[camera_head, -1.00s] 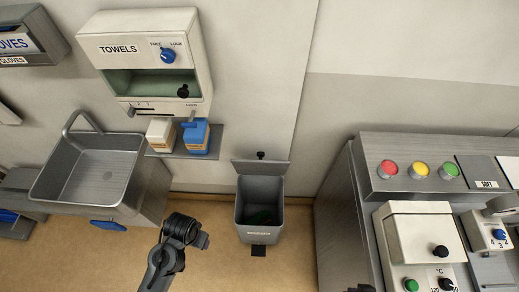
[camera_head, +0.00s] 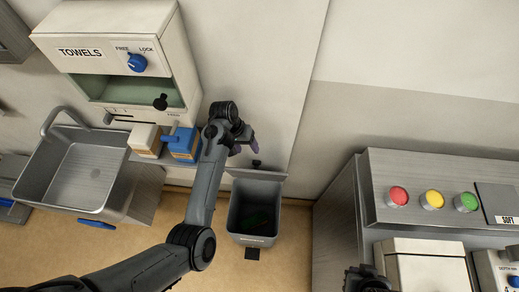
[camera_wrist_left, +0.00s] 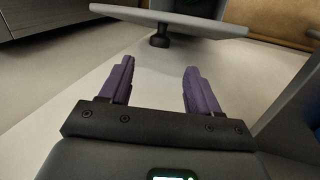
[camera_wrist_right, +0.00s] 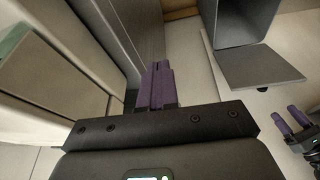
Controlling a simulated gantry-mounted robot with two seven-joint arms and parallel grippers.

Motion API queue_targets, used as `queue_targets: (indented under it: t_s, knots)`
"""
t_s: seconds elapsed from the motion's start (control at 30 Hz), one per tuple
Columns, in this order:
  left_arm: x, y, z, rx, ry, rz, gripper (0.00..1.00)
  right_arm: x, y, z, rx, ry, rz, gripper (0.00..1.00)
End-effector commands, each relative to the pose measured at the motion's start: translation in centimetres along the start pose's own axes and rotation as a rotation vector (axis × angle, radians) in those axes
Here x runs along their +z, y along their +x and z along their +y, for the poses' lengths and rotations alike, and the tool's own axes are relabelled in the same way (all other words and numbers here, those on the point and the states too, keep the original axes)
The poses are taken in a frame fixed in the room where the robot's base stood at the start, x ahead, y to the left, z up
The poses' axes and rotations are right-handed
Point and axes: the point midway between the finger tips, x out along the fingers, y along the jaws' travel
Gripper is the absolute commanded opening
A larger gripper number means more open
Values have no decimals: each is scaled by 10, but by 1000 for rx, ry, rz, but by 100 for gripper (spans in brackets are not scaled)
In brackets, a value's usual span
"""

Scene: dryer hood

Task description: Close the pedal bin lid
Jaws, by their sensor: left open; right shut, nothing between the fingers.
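The grey pedal bin (camera_head: 254,212) stands on the floor against the wall. Its lid (camera_head: 257,174) is raised, leaving the bin open. A small black knob (camera_head: 256,163) is on the lid's wall side. My left gripper (camera_head: 245,148) is open, just above and left of the knob. In the left wrist view, the knob (camera_wrist_left: 160,41) lies beyond the empty gap between its purple fingers, apart from them, with the lid (camera_wrist_left: 170,18) above. My right gripper (camera_wrist_right: 157,68) is shut and empty. The right wrist view also shows the lid (camera_wrist_right: 258,66) and the left gripper (camera_wrist_right: 294,120).
Floor shows in front of the bin.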

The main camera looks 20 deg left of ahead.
Motion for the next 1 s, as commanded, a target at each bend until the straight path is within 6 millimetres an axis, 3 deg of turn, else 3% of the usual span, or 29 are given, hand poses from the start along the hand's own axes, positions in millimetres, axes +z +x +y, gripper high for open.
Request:
queue_targets:
  t_s: [0.2, 0.7, 1.0]
  knots:
    - [0, 20, 0, 1, 0, -1, 62, 13, 5, -3, -7, 3, -26, 0]
    - [-1, 93, 0, 1, 0, 2, 62, 14, 15, -6, -13, 11, -21, 0]
    - [-1, 105, 0, 1, 0, 4, 62, 13, 16, -5, -12, 9, -19, 0]
